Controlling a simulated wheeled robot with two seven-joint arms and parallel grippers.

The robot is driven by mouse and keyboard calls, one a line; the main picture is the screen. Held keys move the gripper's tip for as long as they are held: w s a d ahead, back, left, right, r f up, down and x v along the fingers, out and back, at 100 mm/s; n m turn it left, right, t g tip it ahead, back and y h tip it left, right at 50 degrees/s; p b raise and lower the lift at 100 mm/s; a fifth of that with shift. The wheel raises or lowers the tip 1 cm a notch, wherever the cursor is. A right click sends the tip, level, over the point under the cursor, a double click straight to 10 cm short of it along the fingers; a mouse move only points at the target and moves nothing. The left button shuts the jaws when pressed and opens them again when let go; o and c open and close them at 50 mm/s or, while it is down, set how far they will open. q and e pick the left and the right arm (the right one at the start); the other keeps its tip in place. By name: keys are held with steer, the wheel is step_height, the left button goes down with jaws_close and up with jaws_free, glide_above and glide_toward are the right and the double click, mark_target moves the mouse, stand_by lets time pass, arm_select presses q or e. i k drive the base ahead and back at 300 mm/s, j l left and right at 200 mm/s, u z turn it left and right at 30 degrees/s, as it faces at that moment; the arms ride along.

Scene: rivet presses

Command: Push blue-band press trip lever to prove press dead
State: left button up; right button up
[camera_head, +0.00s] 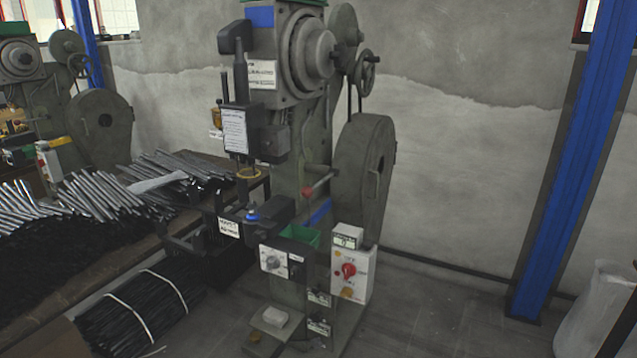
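The blue-band press (285,130) stands in the middle of the head view, tall and grey-green, with a blue band (260,17) near its top. A lever with a red knob (307,191) sticks out from the press column below the head, in front of the large flywheel (362,170). I take this as the trip lever; nothing touches it. On the press front is a grey box with a dial (273,261). Beside it is a white box with a red knob (348,270). Neither of my grippers can be made out.
A bench with metal rods (105,195) is left of the blue-band press, with bundled dark rods (140,305) below. A blue post (575,160) and pale sack (597,310) are at right. Floor between is clear.

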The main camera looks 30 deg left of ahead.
mark_target(307, 192)
steer(key=j+z, duration=0.35)
steer(key=j, duration=0.45)
steer(key=j+z, duration=0.35)
steer(key=j, duration=0.45)
steer(key=k+j+z, duration=0.15)
steer(key=j+z, duration=0.2)
steer(key=j, duration=0.45)
